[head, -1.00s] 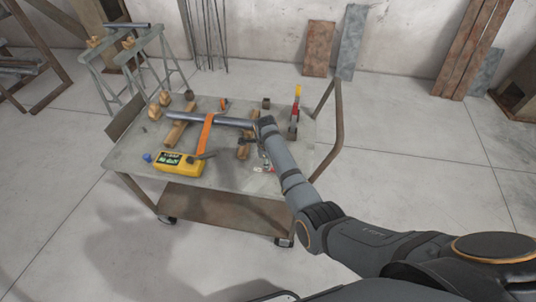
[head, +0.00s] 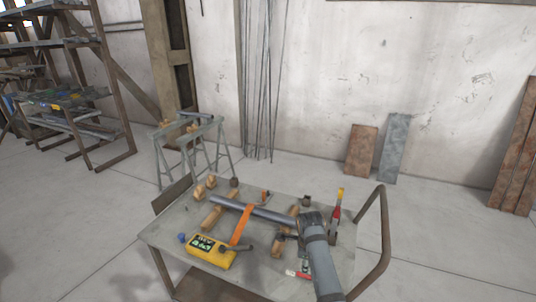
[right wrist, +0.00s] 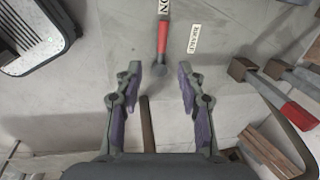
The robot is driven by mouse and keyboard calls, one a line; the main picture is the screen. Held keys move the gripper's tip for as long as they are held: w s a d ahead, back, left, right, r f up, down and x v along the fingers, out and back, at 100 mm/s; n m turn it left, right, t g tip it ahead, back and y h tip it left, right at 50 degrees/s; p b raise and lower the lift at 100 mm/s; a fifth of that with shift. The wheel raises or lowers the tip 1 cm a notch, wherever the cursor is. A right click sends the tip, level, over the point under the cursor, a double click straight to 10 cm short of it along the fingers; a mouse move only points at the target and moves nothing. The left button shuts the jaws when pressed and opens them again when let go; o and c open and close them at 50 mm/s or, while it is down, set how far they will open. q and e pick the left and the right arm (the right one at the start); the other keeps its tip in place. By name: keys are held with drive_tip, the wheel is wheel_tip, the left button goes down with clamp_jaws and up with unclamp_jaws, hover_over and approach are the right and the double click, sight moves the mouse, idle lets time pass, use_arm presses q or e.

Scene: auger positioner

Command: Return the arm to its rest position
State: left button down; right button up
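My right arm enters the head view from the bottom and reaches over the metal cart (head: 185,228). Its gripper end (head: 312,222) is by the right end of a grey tube (head: 262,211) lying on wooden blocks (head: 217,212) with an orange strap (head: 240,228) across it; its fingers are hard to make out there. In the right wrist view my right gripper (right wrist: 159,76) is open, fingers apart, with nothing held. A red-handled tool (right wrist: 163,38) lies beyond and between the fingertips. My left gripper is out of view.
A yellow box (head: 212,251) sits at the cart's front left. A red and yellow tool (head: 336,213) stands right of my arm. The cart's curved handle (head: 384,240) is at the right. Trestles (head: 190,150) stand behind, with open floor (head: 450,235) to the right.

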drive_tip(key=s+d+f+n, duration=0.4)
drive_tip(key=s+d+n, duration=0.15)
drive_tip(key=s, duration=0.25)
drive_tip(key=s+d+r+n+t, duration=0.1)
drive_tip(key=s+r+n, duration=0.2)
drive_tip(key=s+n, duration=0.65)
drive_tip(key=s+d+r+n+t, duration=0.1)
drive_tip(key=s+r+n, duration=0.2)
drive_tip(key=s+n, duration=0.6)
drive_tip(key=s+d+f+m+g, duration=0.1)
drive_tip(key=s+f, duration=0.1)
drive_tip(key=f, duration=1.2)
drive_tip(key=s+d+f+g, duration=0.1)
drive_tip(key=s+d+f, duration=0.1)
drive_tip(key=f, duration=1.3)
drive_tip(key=s+f+g, duration=0.1)
drive_tip(key=s+f, duration=1.3)
drive_tip(key=s, duration=0.3)
drive_tip(key=shift+s+d, duration=0.35)
drive_tip(key=shift+d, duration=0.05)
